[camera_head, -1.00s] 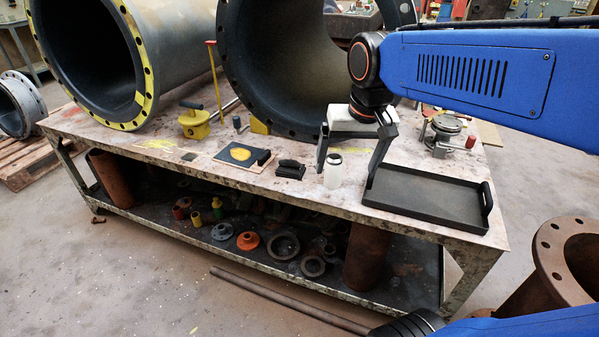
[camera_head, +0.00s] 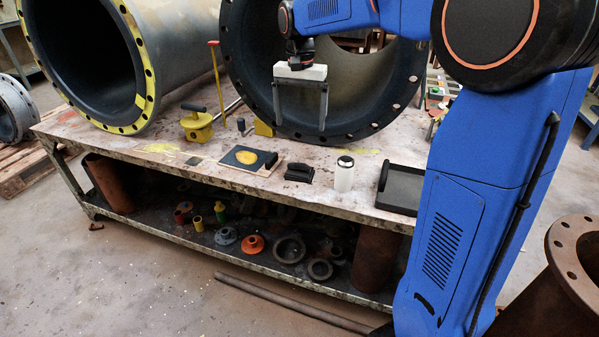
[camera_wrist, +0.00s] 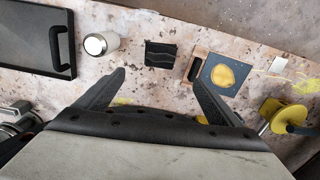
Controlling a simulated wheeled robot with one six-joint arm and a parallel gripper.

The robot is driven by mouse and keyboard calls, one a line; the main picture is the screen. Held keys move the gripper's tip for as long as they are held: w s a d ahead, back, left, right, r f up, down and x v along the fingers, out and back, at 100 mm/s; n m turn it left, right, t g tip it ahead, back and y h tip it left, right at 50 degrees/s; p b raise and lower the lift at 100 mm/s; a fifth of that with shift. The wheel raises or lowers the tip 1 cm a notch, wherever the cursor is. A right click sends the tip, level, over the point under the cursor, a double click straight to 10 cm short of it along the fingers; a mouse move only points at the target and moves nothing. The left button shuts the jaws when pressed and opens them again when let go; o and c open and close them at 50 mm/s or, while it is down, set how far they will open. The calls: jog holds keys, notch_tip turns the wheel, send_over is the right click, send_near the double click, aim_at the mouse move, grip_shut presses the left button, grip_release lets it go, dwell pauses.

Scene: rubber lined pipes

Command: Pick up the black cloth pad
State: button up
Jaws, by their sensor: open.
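The black cloth pad (camera_head: 299,173) lies on the worktable near its front edge, between the white bottle and the board with a yellow patch. In the wrist view the pad (camera_wrist: 160,54) is a small dark square with wavy ridges, fully visible just beyond the fingertips. My gripper (camera_head: 300,122) is open and empty, with its fingers pointing down, above the table and apart from the pad. In the wrist view its two fingertips (camera_wrist: 158,76) are spread to either side of the pad's line.
A black tray (camera_head: 405,188) is farther right, partly hidden by my arm. The board with a yellow patch (camera_head: 238,162) lies left. A large flanged pipe (camera_head: 232,70) stands behind my gripper.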

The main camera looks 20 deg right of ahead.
aim_at(300, 163)
notch_tip(300, 163, down, 12)
jog(key=shift+r, duration=0.25)
jog(key=shift+s+a+f, duration=0.15)
jog(key=shift+f, duration=2.6)
jog(key=shift+c, duration=0.3)
jog(key=c, duration=1.1)
